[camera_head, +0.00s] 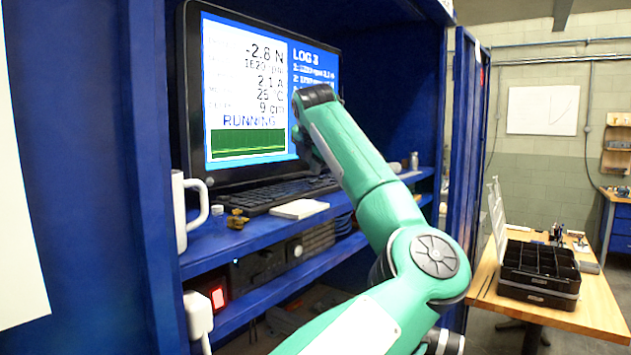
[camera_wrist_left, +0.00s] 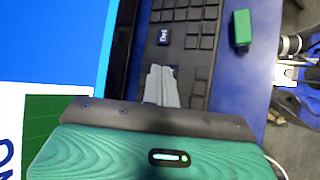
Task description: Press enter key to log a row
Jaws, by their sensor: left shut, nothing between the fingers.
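The black keyboard (camera_head: 265,195) lies on the blue shelf below the monitor (camera_head: 250,150), whose screen shows readings, "RUNNING" and a log list. My left arm reaches across the screen's right side, and its forearm hides the keyboard's right end in the head view. My left gripper (camera_wrist_left: 161,70) is shut and empty, over the keys. Whether it touches one I cannot tell. I cannot make out the enter key. My right gripper is out of view.
A white mug (camera_head: 180,210), a small brass-coloured item (camera_head: 237,220) and a white pad (camera_head: 299,209) stand along the shelf front. A green block (camera_wrist_left: 242,27) lies beside the keyboard. A lit red switch (camera_head: 217,297) is below. A wooden bench (camera_head: 575,318) stands at right.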

